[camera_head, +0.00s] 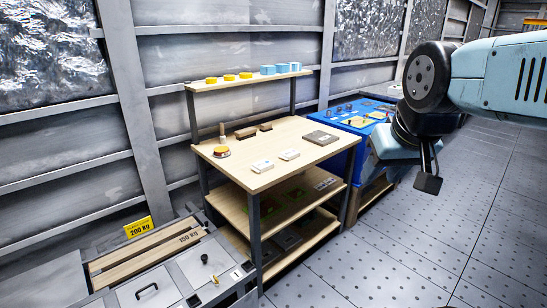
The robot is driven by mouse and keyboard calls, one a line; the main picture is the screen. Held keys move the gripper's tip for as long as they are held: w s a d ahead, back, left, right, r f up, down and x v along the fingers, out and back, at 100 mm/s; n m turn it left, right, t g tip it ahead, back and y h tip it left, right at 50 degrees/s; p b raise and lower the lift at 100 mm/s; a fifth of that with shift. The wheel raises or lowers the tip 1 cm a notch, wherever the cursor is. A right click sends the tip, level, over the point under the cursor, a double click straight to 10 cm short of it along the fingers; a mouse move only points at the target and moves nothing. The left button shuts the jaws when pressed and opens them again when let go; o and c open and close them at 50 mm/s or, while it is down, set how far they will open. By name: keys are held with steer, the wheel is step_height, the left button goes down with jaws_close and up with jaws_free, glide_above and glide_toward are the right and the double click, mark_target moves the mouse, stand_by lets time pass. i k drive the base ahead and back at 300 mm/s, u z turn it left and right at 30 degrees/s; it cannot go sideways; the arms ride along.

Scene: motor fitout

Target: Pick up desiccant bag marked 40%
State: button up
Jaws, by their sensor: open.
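Two small white packets with faint dark print lie on the wooden workbench top (310,152). The left packet (262,166) is near the bench's front edge, and the right packet (289,154) is a little farther right. They look like bags, but their markings are too small to read, so I cannot tell which says 40%. My gripper (428,183) hangs to the right of the bench, over the floor and apart from the packets. It is open, with nothing seen in it; its fingers are partly hidden.
A grey flat box (321,138) and a round orange-topped item (222,151) stand on the bench. Yellow and blue pieces line the shelf (245,83) above. A blue table (378,107) with parts stands behind right. Floor at right is clear.

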mark_target(289, 155)
steer(key=u, duration=0.1)
steer(key=i, duration=1)
steer(key=z, duration=0.1)
